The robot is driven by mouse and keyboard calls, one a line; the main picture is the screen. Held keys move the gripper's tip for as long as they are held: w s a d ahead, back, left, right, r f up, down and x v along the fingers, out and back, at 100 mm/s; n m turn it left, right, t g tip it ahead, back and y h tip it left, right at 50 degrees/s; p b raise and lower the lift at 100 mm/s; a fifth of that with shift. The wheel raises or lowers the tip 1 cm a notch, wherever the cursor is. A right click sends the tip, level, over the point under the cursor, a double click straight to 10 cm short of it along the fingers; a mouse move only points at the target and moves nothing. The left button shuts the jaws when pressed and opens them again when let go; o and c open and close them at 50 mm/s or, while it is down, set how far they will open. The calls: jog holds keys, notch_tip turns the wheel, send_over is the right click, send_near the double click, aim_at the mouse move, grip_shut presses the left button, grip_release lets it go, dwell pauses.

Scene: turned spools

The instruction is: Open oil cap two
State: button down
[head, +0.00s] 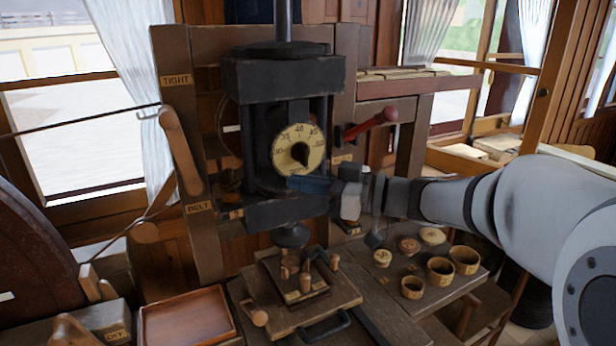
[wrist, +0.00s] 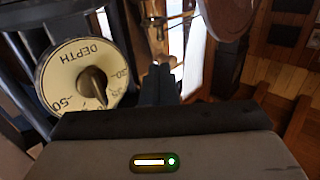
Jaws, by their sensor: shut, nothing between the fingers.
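My gripper (head: 298,184) is shut and empty, just in front of the lower edge of the round depth dial (head: 299,149) in the head view. In the wrist view its dark fingers (wrist: 158,80) are together, right of the dial (wrist: 88,76). Three small round wooden pieces, one of them here (head: 409,245), and three round wooden cups, the middle one here (head: 440,270), stand on the bench at right, well below my gripper. They may be the oil caps and their cups. I cannot tell which is number two; their markings are too small to read.
The black press (head: 287,85) stands at the centre. A red-knobbed lever (head: 372,124) juts out at its right. Below it is a wooden block with upright pegs (head: 300,285). An empty wooden tray (head: 187,318) lies at left.

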aim_at(227, 172)
jog(key=p+x, duration=0.2)
jog(key=x, duration=0.9)
jog(key=shift+r, duration=0.1)
jog(key=shift+d+t, duration=0.2)
jog(key=shift+t, duration=0.1)
